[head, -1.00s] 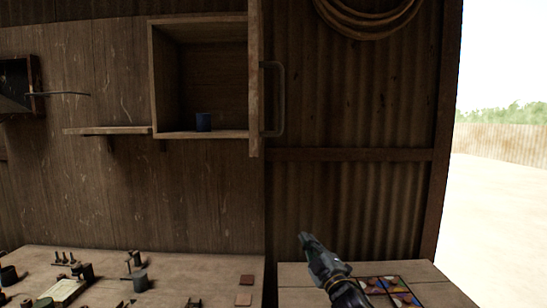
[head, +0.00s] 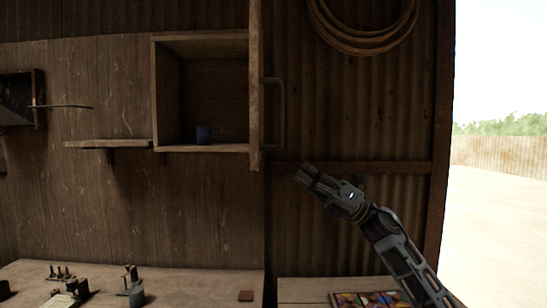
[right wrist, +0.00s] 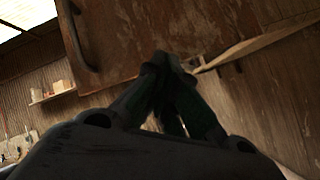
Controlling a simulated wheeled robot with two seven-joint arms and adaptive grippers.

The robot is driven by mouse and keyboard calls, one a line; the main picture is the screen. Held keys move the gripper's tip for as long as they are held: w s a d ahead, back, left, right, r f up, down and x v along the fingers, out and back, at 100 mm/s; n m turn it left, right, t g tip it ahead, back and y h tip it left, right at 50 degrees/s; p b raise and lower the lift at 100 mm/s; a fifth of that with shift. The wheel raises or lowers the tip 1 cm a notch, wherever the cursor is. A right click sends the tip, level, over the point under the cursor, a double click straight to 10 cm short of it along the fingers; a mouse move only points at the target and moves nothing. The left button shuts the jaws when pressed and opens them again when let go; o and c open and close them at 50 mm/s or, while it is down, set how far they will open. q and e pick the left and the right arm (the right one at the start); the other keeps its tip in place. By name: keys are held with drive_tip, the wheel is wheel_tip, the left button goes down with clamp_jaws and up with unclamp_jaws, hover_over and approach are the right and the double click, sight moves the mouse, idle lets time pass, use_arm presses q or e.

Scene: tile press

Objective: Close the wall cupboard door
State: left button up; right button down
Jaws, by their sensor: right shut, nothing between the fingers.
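The wall cupboard (head: 168,95) hangs on the back wall with its inside in plain view. Its door (head: 255,90) stands open at the right side, seen almost edge-on, with a bar handle (head: 281,112) on its right face. My right gripper (head: 303,174) is shut and empty, below and right of the door's lower end. In the right wrist view the gripper (right wrist: 160,62) points toward the brown door panel (right wrist: 130,35), with the handle (right wrist: 80,40) at left; contact cannot be told. My left gripper is not in view.
A small wall shelf (head: 95,143) is left of the cupboard. The workbench (head: 190,277) below bears several small tools, and a tray of coloured tiles (head: 365,298) sits at right. A coiled hose (head: 365,40) hangs at upper right.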

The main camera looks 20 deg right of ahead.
drive_tip(key=s+d+r+n+g+h, duration=0.3)
drive_tip(key=s+r+n+g+h, duration=0.1)
drive_tip(key=s+n, duration=0.4)
drive_tip(key=r+n+g, duration=0.1)
drive_tip(key=n+g, duration=0.1)
drive_tip(key=shift+s+d+r+n+g+h, duration=0.2)
drive_tip(key=shift+s+r+n+g+h, duration=0.1)
drive_tip(key=shift+s+r+g, duration=0.1)
drive_tip(key=shift+a, duration=0.2)
drive_tip(key=p+x, duration=0.4)
drive_tip(key=x, duration=0.9)
drive_tip(key=shift+a, duration=0.35)
drive_tip(key=shift+a, duration=0.1)
